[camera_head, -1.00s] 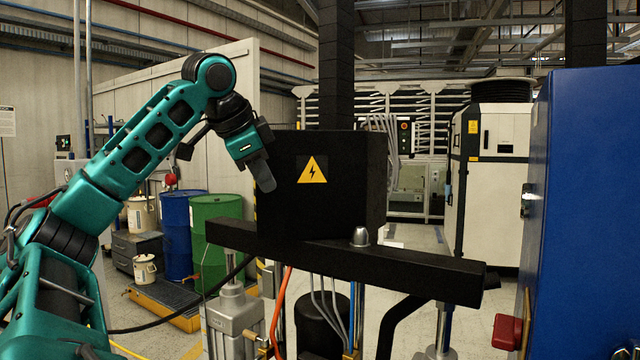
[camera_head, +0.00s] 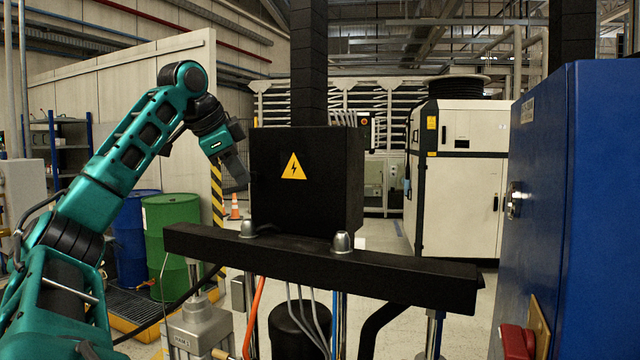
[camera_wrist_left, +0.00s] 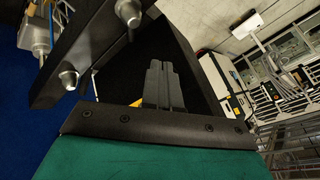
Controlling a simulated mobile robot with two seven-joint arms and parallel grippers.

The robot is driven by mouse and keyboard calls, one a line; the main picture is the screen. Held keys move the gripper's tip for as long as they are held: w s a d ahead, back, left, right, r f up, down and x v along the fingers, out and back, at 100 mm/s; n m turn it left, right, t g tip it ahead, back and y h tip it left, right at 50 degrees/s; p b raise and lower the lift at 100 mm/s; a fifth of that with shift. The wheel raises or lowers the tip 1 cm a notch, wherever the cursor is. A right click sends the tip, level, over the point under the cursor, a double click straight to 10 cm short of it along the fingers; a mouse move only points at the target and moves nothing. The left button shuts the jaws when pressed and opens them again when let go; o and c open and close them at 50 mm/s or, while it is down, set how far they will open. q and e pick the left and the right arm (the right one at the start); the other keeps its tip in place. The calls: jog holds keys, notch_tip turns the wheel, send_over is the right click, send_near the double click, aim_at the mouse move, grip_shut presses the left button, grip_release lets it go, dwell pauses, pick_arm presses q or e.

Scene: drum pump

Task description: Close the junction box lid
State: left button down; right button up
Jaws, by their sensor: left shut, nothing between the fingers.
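The junction box (camera_head: 355,190) is black and stands on a black beam. Its lid (camera_head: 290,212) faces me, with a yellow lightning triangle on it, and looks flush or nearly flush with the box; a small gap at its left edge cannot be ruled out. My left gripper (camera_head: 240,180) is shut and empty, its fingertips at the lid's left edge; contact is unclear. In the left wrist view, the shut fingers (camera_wrist_left: 163,86) point toward a dark surface, with the beam (camera_wrist_left: 95,60) at the left. My right gripper is not in view.
The black beam (camera_head: 400,277) runs below the box, with metal domed bolts (camera_head: 342,242) on it. A blue cabinet (camera_head: 580,200) stands close at the right. Green (camera_head: 180,235) and blue drums stand at the left. Hoses and pipes hang below the beam.

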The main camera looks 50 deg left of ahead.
pick_arm(q)
jog(key=shift+w+a+r, duration=0.2)
jog(key=shift+w+a, duration=0.05)
jog(key=shift+a, duration=0.1)
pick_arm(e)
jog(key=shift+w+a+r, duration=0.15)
pick_arm(q)
jog(key=shift+r, duration=0.15)
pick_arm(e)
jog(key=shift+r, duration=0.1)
